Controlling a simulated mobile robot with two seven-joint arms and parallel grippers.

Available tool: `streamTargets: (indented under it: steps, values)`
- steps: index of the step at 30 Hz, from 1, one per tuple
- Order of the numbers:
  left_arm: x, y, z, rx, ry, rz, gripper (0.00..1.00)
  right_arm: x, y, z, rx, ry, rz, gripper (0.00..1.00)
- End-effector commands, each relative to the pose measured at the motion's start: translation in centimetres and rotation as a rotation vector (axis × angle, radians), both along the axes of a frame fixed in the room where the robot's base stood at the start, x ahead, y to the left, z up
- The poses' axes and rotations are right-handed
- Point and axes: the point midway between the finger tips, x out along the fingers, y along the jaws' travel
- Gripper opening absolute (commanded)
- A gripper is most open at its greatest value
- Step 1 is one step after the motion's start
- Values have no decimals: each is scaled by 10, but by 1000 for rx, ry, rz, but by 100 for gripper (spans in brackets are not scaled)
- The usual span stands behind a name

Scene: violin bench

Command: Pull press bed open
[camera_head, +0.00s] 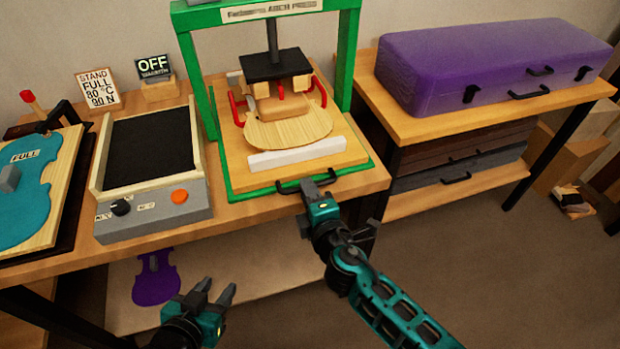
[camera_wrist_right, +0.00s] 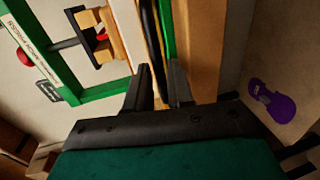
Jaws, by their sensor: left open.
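The press bed (camera_head: 235,170) is a board edged in green at the foot of the green arch press (camera_head: 196,95). It carries a pale violin-shaped wooden plate (camera_head: 290,130) and a white bar (camera_head: 297,153) at the front. A dark handle (camera_head: 288,189) is on the bed's front edge. My right gripper (camera_head: 310,190) is at this handle, its fingers close together on either side of it; they also show in the right wrist view (camera_wrist_right: 160,85). The fingers partly hide the handle. My left gripper (camera_head: 215,290) is open and empty, low in front of the bench.
A grey heating box (camera_head: 150,220) with a black top stands left of the press. Further left lies a teal violin form (camera_head: 25,215). A purple case (camera_head: 480,65) lies on the right table. A purple violin shape (camera_head: 156,285) is on the lower shelf. Open floor lies at right.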

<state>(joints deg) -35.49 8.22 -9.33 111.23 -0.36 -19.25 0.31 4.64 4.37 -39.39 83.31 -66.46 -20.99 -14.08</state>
Motion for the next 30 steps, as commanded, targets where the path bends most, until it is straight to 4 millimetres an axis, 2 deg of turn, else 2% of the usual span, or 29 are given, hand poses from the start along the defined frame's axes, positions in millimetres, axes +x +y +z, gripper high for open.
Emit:
streamTargets:
  steps: [14,21,30]
  values:
    - [-3,0,-4,0,8,1,43,-3,4,-2,0,0,-1,22]
    - [-4,0,-5,0,10,1,43,-3,4,-2,0,0,-1,0]
    - [-4,0,-5,0,11,1,43,-3,4,-2,0,0,-1,0]
